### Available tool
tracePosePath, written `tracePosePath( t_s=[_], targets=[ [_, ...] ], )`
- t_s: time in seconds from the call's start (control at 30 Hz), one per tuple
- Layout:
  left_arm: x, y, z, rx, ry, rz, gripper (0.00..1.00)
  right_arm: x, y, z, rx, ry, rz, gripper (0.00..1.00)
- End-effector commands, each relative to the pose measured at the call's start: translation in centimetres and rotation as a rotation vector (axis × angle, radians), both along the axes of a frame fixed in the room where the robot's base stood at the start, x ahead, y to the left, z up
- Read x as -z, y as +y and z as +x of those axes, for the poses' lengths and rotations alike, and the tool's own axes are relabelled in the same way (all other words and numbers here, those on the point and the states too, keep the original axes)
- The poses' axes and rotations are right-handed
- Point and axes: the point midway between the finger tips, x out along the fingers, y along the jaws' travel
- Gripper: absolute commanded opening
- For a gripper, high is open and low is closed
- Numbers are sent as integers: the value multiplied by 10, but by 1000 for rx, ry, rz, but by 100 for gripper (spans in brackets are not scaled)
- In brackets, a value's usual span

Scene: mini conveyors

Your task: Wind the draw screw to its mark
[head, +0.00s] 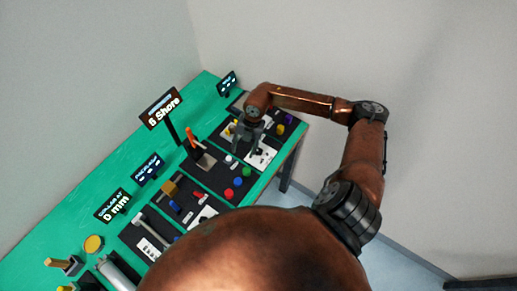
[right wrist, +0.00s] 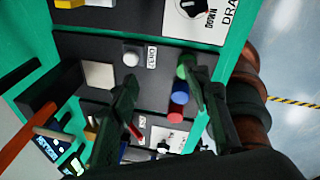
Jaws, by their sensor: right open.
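My right gripper (head: 245,132) is over the panel at the far right end of the bench in the head view. In the right wrist view its two dark fingers (right wrist: 160,92) are apart with nothing between them, above a black panel. A white plate (head: 262,154) also shows beside the gripper in the head view. I cannot make out a screw or its mark. My left gripper is not in view.
The green bench (head: 60,225) carries a row of black panels. A "5 Shore" sign (head: 160,108) stands behind an orange lever (head: 191,138). A "0 mm" sign (head: 113,206) is further left. Green, blue and red buttons (right wrist: 179,98) lie near my fingers.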

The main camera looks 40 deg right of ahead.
Motion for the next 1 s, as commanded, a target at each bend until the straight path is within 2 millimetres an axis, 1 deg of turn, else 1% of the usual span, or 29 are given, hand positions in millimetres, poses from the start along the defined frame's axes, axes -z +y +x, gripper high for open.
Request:
tracePosePath(
  t_s=[0.03, 0.1, 0.17, 0.23, 0.37, 0.6, 0.7, 0.83, 1.0],
  targets=[
    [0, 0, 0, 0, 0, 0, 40, -2, -28, 1, 28, 24, -81, 43],
    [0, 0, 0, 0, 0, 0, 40, -4, -56, -1, 62, 51, -162, 43],
    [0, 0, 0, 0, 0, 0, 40, -4, -70, -2, 82, 67, -204, 43],
    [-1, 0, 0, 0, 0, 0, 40, -2, -78, -3, 93, 74, -228, 43],
    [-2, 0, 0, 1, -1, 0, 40, 13, -79, -4, 96, 80, -231, 43],
    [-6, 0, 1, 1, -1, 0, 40, 51, -78, -4, 94, 79, -228, 43],
    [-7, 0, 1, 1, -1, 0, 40, 62, -78, -4, 94, 76, -229, 43],
    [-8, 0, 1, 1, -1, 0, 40, 70, -78, -4, 94, 76, -229, 43],
    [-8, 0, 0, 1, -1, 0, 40, 73, -77, -4, 93, 75, -228, 43]
  ],
)
